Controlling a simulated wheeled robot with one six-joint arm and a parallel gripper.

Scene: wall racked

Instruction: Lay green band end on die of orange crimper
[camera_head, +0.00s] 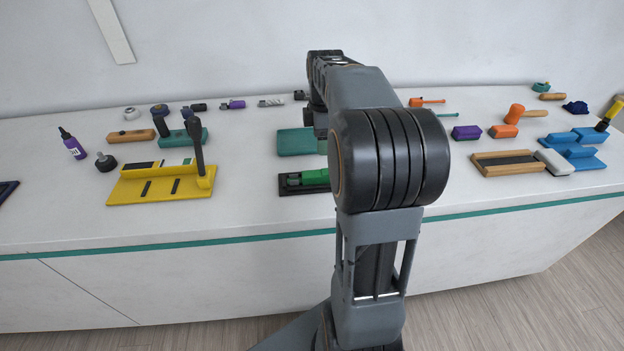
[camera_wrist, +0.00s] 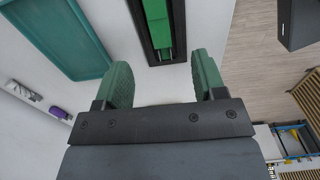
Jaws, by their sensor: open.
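My gripper (camera_wrist: 163,62) is open and empty, its two green pads apart in the wrist view. A long green piece (camera_wrist: 157,22) lies in a black tray (camera_wrist: 177,18) just ahead of the pads; I cannot tell if it is the green band. The tray (camera_head: 289,192) and green piece (camera_head: 314,178) also show in the head view, partly behind my arm, which hides my gripper there. No orange crimper is clearly recognisable. A small orange tool (camera_head: 430,101) lies at the back, and a yellow fixture (camera_head: 130,197) with an upright black lever (camera_head: 198,147) stands at left.
A teal block (camera_head: 296,142) lies behind the tray; it also shows in the wrist view (camera_wrist: 55,38). An orange mallet (camera_head: 515,114), a purple block (camera_head: 466,132), a wooden-framed tray (camera_head: 484,170) and blue stands (camera_head: 572,155) occupy the right. The counter's front strip is clear.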

